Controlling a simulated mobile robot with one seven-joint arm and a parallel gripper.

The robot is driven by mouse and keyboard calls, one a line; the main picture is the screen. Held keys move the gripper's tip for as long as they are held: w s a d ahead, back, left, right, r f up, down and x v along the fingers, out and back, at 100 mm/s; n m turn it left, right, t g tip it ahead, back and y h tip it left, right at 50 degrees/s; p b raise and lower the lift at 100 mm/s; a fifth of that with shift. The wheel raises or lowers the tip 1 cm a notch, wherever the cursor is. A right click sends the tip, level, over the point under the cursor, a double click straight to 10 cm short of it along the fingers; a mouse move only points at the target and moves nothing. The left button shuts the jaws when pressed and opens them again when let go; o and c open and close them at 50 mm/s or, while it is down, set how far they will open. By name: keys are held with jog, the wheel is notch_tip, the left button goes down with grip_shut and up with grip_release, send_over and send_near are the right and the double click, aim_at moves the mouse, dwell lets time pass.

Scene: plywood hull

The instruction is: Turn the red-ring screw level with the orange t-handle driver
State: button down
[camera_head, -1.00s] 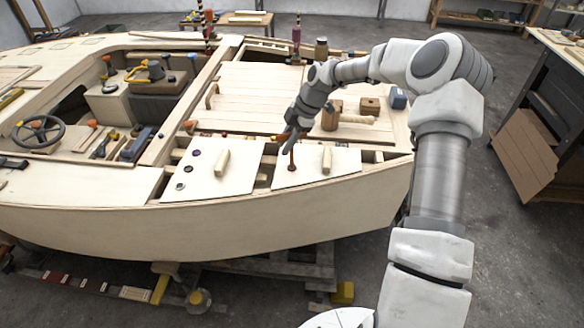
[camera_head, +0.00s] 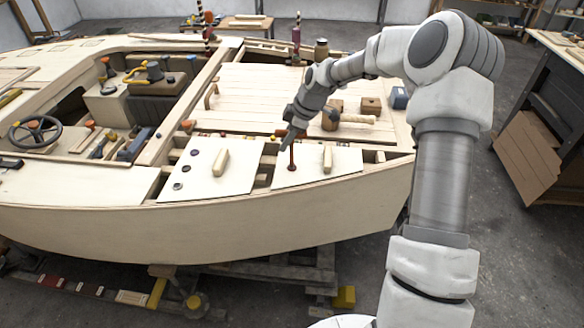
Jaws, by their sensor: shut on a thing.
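My gripper (camera_head: 290,139) is over the right-hand pale hatch panel (camera_head: 333,168) on the near side of the boat hull. It is shut on the orange t-handle driver (camera_head: 292,156), whose reddish shaft points down below the fingers. The driver stands close to upright, and its lower end meets the panel near the panel's left part. The handle is mostly hidden by the fingers. The red-ring screw cannot be told apart from the driver's reddish foot at this size.
The left hatch panel (camera_head: 235,172) carries several dark round fittings and a wooden grip (camera_head: 221,162). Another wooden grip (camera_head: 327,159) stands right of the driver. A wooden mallet (camera_head: 345,119) and wooden blocks lie on the deck behind. An open gap separates the two panels.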

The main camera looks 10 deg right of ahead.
jog(key=shift+f+m+t+b, duration=0.25)
jog(key=shift+m+t+b, duration=0.05)
jog(key=shift+m+b, duration=0.5)
jog(key=m, duration=0.1)
jog(key=m+h+b, duration=0.1)
jog(key=shift+w+d+m+t, duration=0.2)
jog(key=shift+m+t, duration=0.2)
jog(key=shift+d+r+m, duration=0.1)
jog(key=shift+r+m, duration=0.1)
jog(key=shift+m, duration=0.1)
jog(key=shift+h+b, duration=0.3)
